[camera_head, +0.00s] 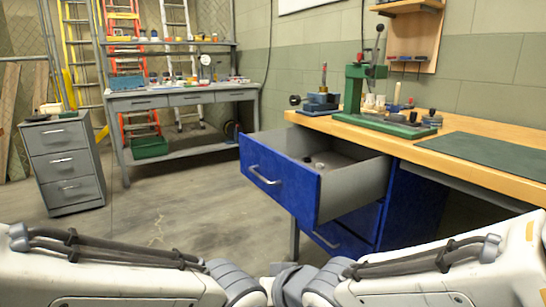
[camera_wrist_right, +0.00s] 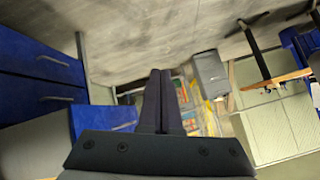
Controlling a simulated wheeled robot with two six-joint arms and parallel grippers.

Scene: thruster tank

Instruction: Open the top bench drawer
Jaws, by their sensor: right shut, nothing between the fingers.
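The top bench drawer (camera_head: 280,183) is blue-fronted and stands pulled far out from under the wooden bench (camera_head: 470,157). Its bar handle (camera_head: 264,176) is free, with no gripper on it. A few small items lie inside on the grey drawer floor. A lower blue drawer (camera_head: 343,237) shows beneath it, partly hidden. My right gripper (camera_wrist_right: 157,102) is shut and empty in the right wrist view. Blue fronts with handles (camera_wrist_right: 52,59) are at its left there, apart from the fingers. My left gripper is out of view; only arm links show in the head view.
A grey drawer cabinet (camera_head: 66,165) stands at the left. A grey workbench (camera_head: 185,98) with several items is at the back, a green crate (camera_head: 150,147) below it. A green press (camera_head: 362,85) stands on the wooden bench. The floor left of the drawer is clear.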

